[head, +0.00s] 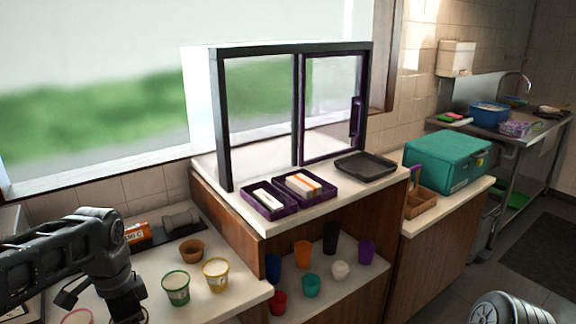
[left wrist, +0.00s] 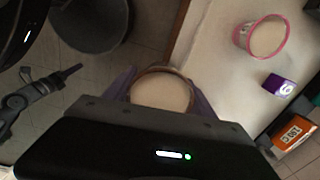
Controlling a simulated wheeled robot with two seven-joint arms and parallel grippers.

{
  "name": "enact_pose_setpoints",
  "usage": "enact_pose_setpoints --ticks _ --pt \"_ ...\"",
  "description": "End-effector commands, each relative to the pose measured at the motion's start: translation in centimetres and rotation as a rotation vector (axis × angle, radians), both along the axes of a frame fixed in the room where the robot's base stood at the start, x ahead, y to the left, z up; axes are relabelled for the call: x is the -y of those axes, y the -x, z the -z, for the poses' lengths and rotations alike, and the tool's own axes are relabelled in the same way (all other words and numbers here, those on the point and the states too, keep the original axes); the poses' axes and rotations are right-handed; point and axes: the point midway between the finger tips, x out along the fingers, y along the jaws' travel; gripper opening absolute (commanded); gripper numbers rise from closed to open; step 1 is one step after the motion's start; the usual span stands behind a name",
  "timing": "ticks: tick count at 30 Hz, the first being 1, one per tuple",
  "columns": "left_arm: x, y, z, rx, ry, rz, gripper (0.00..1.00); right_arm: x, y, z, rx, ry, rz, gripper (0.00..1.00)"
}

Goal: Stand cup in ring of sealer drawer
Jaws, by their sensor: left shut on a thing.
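In the left wrist view, my left gripper (left wrist: 160,100) is shut on a cup with a brownish rim (left wrist: 160,92). I look down into its pale inside between the purple fingers. The floor and the counter's edge show behind it. In the head view my left arm comes in at the lower left; its fingers and the held cup are out of sight. A teal box-shaped machine (head: 440,163), which looks like the sealer, stands on the right counter. I cannot make out its drawer or ring. My right gripper is not in view.
Green-rimmed (head: 176,289) and yellow-rimmed (head: 216,275) cups and a brown pot (head: 191,251) stand on the left counter. A pink-rimmed cup (left wrist: 264,38) stands near a purple box (left wrist: 277,85). A framed glass screen (head: 297,115) rises behind purple trays (head: 270,212) and a dark tray (head: 366,166).

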Motion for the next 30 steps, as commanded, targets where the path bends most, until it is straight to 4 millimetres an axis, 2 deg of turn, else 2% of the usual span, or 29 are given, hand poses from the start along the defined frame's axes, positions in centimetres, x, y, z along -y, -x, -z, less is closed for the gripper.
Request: enact_pose_setpoints --ticks 11,17,24,30 --pt "2.8 -3.4 2.2 0.0 0.005 -0.229 0.17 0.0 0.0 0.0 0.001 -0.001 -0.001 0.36" --pt "5.5 -6.0 4.4 -0.002 0.006 -0.427 0.17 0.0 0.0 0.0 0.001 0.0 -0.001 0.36" --pt "9.8 -9.1 7.8 0.001 0.002 -0.721 0.17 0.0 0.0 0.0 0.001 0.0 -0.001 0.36" --pt "11.3 -9.9 8.9 0.003 0.002 -0.827 0.17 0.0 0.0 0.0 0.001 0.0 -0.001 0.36"
